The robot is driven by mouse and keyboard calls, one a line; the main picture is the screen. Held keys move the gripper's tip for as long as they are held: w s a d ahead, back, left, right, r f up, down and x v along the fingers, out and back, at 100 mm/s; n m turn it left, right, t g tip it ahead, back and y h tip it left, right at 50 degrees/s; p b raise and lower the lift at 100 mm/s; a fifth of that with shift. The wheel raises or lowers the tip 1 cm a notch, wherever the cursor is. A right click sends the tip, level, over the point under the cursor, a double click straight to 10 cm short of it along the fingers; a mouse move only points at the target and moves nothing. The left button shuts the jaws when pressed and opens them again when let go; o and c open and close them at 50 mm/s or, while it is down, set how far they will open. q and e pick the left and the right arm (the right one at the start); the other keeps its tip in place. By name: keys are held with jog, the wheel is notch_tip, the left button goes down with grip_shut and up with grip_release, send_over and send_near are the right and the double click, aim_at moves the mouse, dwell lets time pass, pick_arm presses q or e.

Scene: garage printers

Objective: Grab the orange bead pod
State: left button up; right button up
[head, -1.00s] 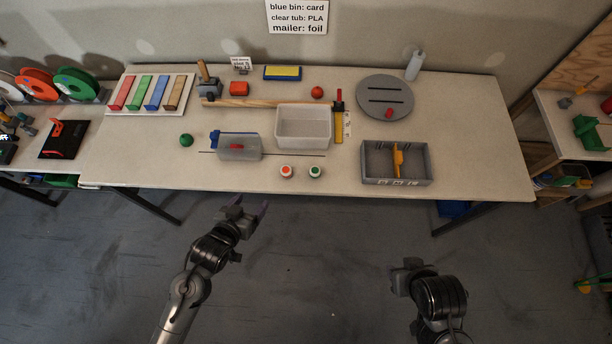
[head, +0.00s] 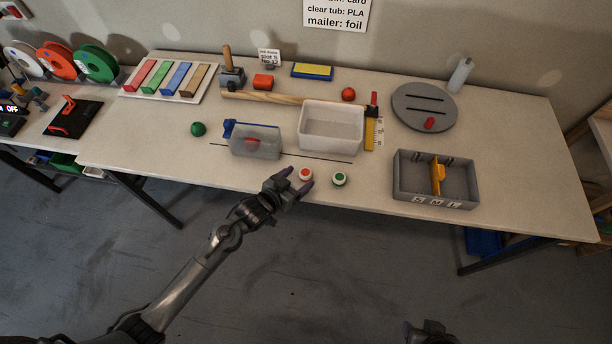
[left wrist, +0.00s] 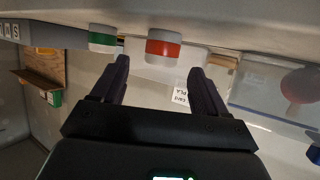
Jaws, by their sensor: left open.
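The orange bead pod (head: 305,174), a small white round pod with an orange-red top, stands near the front edge of the table. My left gripper (head: 297,181) is open and empty at the front edge, just short of the pod. In the left wrist view the orange bead pod (left wrist: 163,50) shows beyond the gap between the two dark fingers (left wrist: 158,78), apart from both. A similar pod with a green top (head: 339,179) stands just right of it; it also shows in the left wrist view (left wrist: 103,38). My right gripper (head: 428,332) is only partly visible at the bottom edge.
A clear tub (head: 331,140) stands behind the pods. A translucent box (head: 256,148) with something red inside is left of them. A grey divided tray (head: 436,199) is to the right. The front strip around the pods is otherwise clear.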

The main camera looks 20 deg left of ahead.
aim_at(304, 175)
pick_arm(q)
jog(key=shift+b+x, duration=0.4)
jog(key=shift+x, duration=2.95)
jog(key=shift+f, duration=0.15)
jog(key=shift+a, duration=0.1)
jog(key=shift+c, duration=0.3)
jog(key=c, duration=1)
